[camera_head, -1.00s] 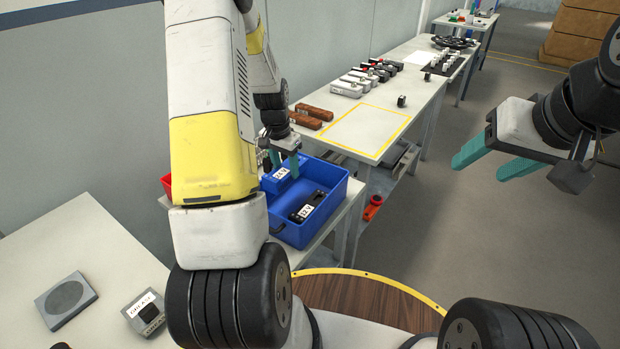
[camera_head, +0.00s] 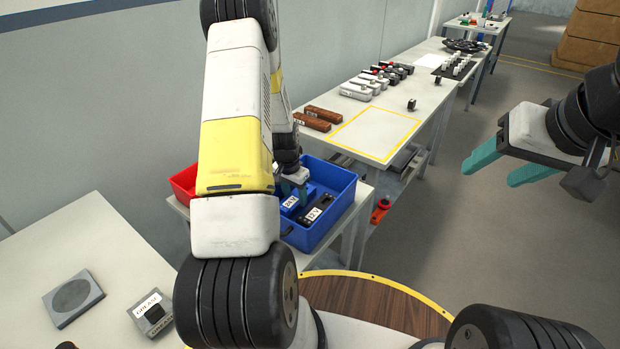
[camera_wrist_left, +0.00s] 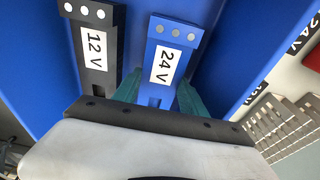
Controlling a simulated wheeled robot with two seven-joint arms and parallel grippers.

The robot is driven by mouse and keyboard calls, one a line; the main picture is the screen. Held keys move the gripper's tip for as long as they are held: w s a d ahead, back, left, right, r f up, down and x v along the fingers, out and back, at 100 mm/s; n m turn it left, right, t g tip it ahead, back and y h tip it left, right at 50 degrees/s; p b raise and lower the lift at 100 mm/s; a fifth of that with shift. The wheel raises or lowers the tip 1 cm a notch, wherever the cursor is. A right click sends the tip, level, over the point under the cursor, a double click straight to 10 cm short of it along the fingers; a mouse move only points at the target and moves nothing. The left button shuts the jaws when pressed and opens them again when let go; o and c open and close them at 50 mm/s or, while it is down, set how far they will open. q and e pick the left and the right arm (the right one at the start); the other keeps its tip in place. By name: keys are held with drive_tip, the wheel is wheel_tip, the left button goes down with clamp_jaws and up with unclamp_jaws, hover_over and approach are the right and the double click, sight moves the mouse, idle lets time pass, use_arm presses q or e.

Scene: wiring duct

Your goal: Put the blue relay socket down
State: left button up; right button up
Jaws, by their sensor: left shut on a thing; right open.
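The blue relay socket (camera_head: 289,207), with a white 24 V label, is inside the blue bin (camera_head: 341,205). It also shows in the left wrist view (camera_wrist_left: 174,37). My left gripper (camera_head: 294,193) is shut on it, with a teal finger on each side in the left wrist view (camera_wrist_left: 160,95). A black 12 V socket (camera_head: 319,209) lies beside it in the bin, also in the left wrist view (camera_wrist_left: 96,45). I cannot tell whether the blue socket touches the bin floor. My right gripper (camera_head: 494,170) is open and empty, out over the floor.
A bench with a yellow-outlined area (camera_head: 375,132), brown blocks (camera_head: 311,122) and several small devices stands beyond. A grey table (camera_head: 75,245) is at the left.

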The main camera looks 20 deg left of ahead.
use_arm(q)
drive_tip(key=shift+f, duration=0.1)
drive_tip(key=o, duration=1.1)
drive_tip(key=shift+o, duration=0.2)
wheel_tip(320, 180, up, 12)
drive_tip(key=s, duration=0.2)
wheel_tip(320, 180, up, 11)
drive_tip(key=t, duration=0.1)
hover_over(292, 201)
drive_tip(key=s+d, duration=0.3)
drive_tip(key=d, duration=0.1)
drive_tip(key=s+d+r+n+t, duration=0.1)
drive_tip(key=s+d+r, duration=0.4)
drive_tip(key=s, duration=0.5)
drive_tip(key=s+d+r+n+t+h, duration=0.1)
drive_tip(key=s+d+r+t, duration=0.1)
drive_tip(key=s+d+r, duration=0.3)
drive_tip(key=s+r, duration=0.4)
drive_tip(key=r, duration=0.1)
drive_tip(key=shift+s+r+n+h, duration=0.25)
drive_tip(key=shift+s+n+h, duration=0.05)
drive_tip(key=shift+s+n, duration=0.1)
